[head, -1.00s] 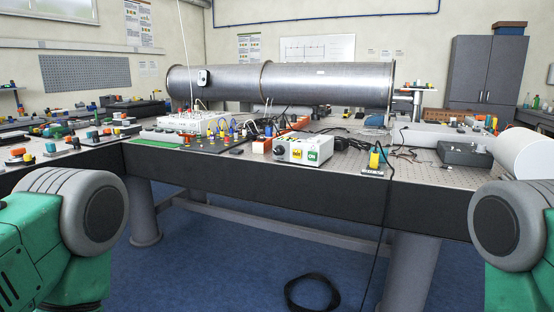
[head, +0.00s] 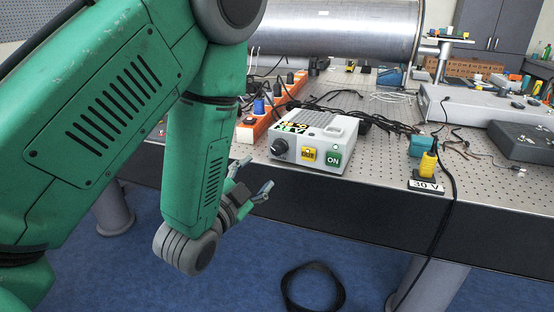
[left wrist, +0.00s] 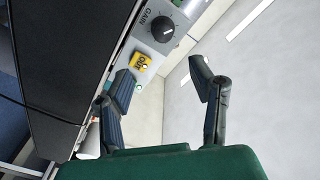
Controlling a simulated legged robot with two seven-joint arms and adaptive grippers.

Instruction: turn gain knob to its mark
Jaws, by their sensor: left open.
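The gain knob (head: 279,146) is a black round knob on the front panel of a light grey box (head: 318,135) near the table's front edge. In the left wrist view the knob (left wrist: 162,28) has a white pointer line and the word GAIN beside it. My left gripper (head: 252,190) is open and empty, below and left of the box, in front of the table edge. In the left wrist view its fingers (left wrist: 165,82) are spread, with the knob beyond them and apart from them. The knob's mark is too small to make out. My right gripper is not in view.
An orange power strip (head: 252,128) lies left of the box. Black cables (head: 385,124) lie behind it. A yellow plug (head: 428,165) stands to the right.

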